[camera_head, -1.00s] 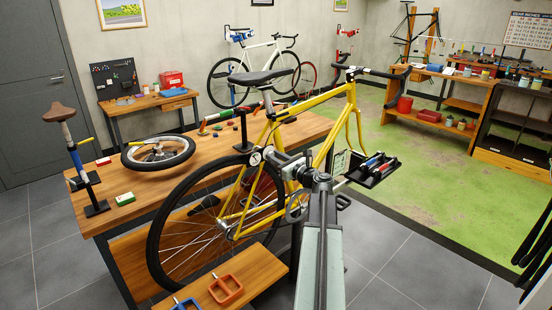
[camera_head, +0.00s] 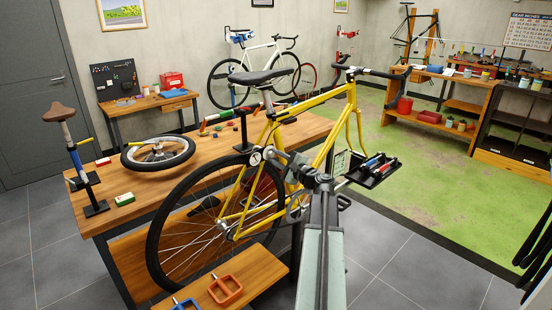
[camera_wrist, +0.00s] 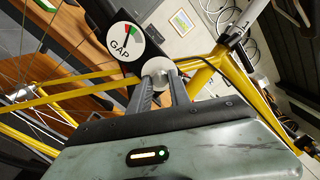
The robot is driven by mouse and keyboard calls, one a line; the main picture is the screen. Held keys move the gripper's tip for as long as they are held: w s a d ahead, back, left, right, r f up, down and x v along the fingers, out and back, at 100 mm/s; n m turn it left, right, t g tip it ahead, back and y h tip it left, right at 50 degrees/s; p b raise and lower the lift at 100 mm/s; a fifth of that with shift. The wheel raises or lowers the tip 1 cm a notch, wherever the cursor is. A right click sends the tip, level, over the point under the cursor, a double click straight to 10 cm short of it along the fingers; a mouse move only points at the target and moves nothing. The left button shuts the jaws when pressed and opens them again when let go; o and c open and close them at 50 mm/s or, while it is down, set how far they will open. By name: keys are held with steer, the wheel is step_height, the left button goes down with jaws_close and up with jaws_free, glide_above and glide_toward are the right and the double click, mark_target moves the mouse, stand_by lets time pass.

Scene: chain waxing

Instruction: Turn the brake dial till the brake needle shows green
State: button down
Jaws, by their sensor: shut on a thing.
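The brake dial (camera_wrist: 157,66) is a pale round knob beside the yellow bike frame. My gripper (camera_wrist: 160,80) is shut on it in the wrist view, with one grey finger on each side. Next to it is a round white gauge (camera_wrist: 122,43) marked GAP, with a red part, a green part and a dark needle. The needle is small, and I cannot tell for sure which colour it points to. In the head view the gauge (camera_head: 255,158) is a tiny disc near the rear wheel. My own arm hides the dial and fingertips there.
The yellow bike (camera_head: 315,95) stands in front of a wooden workbench (camera_head: 118,225) holding a loose wheel (camera_head: 158,153). A tool tray (camera_head: 374,172) is right of my arm. Floor at right is clear.

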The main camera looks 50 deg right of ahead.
steer(key=n, duration=0.4)
steer(key=shift+n+y, duration=0.3)
steer(key=shift+n, duration=1.7)
steer(key=c, duration=1.2)
jaws_free()
steer(key=shift+s, duration=0.15)
steer(key=s, duration=0.7)
steer(key=shift+s+a+f, duration=0.2)
steer(key=shift+s, duration=0.1)
